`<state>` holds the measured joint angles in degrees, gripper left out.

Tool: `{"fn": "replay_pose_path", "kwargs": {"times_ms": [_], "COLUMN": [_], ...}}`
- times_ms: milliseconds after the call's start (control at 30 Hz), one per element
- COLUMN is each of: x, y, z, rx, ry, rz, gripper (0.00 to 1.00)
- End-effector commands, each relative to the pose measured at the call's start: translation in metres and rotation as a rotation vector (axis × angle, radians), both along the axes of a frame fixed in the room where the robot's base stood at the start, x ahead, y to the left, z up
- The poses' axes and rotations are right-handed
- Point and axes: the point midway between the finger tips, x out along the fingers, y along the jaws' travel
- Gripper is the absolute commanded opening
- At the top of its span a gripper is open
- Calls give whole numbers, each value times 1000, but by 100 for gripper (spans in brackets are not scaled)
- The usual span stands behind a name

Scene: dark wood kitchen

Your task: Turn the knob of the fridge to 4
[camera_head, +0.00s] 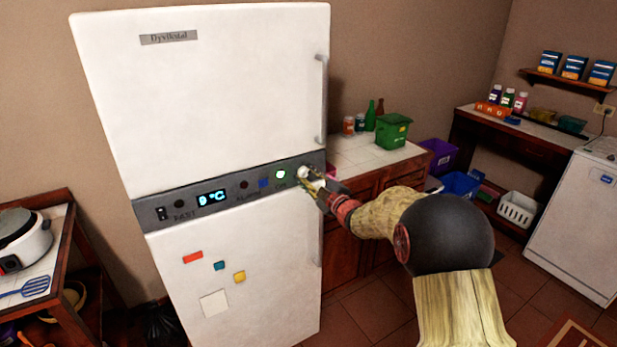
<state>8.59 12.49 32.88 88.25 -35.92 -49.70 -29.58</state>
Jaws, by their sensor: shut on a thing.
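The white fridge (205,95) stands at the left with a grey control panel (225,187) across its middle. The panel's display (211,198) reads 9 °C. A green lit button (281,174) and a blue button (264,183) sit on the panel. The pale knob (305,173) is at the panel's right end. My gripper (308,179) is at the knob, shut on it, with its fingers partly covering it. The knob's marks and exact setting are too small and too hidden to read.
A counter (362,153) with a green bin (393,131) stands right of the fridge. Fridge handles (321,100) run along its right edge, above and below my gripper. A table with a cooker (22,240) is at the left. Floor is free in front.

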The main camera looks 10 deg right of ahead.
Motion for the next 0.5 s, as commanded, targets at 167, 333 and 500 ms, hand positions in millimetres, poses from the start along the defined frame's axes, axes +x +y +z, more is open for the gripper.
{"fn": "replay_pose_path", "kwargs": {"times_ms": [167, 333, 500], "x": [0, -1, -1], "y": [0, 1, 1], "z": [-2, -2, -2], "rx": [42, 134, 270], "ry": [17, 47, 91], "rz": [0, 0, 0], "gripper": [3, 3, 3]}}
